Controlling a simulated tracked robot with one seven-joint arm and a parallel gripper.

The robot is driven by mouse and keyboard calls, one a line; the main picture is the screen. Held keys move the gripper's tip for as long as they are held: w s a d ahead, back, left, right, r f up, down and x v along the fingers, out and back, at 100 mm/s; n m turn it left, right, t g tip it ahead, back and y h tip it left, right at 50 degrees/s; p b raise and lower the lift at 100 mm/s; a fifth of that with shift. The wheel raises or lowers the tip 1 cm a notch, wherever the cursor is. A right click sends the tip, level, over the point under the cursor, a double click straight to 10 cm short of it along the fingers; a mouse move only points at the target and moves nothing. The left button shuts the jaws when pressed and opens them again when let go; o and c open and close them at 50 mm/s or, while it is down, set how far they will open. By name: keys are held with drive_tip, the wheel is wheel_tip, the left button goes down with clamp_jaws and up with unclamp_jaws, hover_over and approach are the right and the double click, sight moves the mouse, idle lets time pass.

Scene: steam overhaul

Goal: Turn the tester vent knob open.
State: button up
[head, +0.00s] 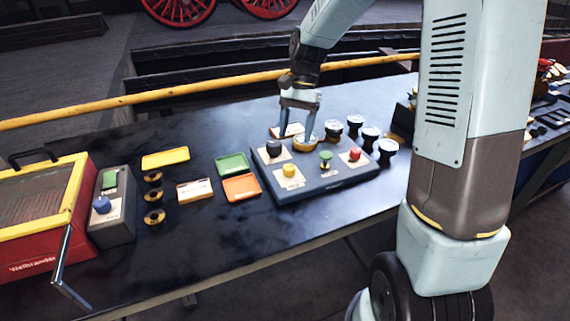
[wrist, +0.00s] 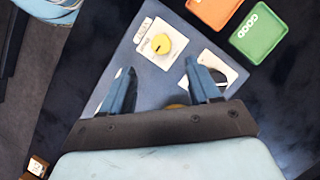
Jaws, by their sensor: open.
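The tester (head: 318,185) is a blue-grey box on the dark bench. Its yellow knob (head: 289,170) sits on a white plate at the front left; in the wrist view this knob (wrist: 161,43) has a small tag beside it that seems to read VENT. A black knob (head: 273,148) is behind it, partly hidden by a finger in the wrist view (wrist: 226,72). My gripper (head: 296,136) points down over the back of the tester, open, near a round brass-coloured part (head: 306,144). In the wrist view, the yellow knob lies beyond my fingertips (wrist: 163,78), untouched.
Green (head: 326,157) and red (head: 354,154) knobs stand on the tester's right side. The bench front is clear.

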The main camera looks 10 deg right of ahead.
sight(290, 167)
drive_tip(key=x, duration=0.9)
drive_tip(key=shift+s+a+f, duration=0.1)
drive_tip(key=shift+s+f, duration=0.05)
drive_tip(key=shift+f, duration=0.05)
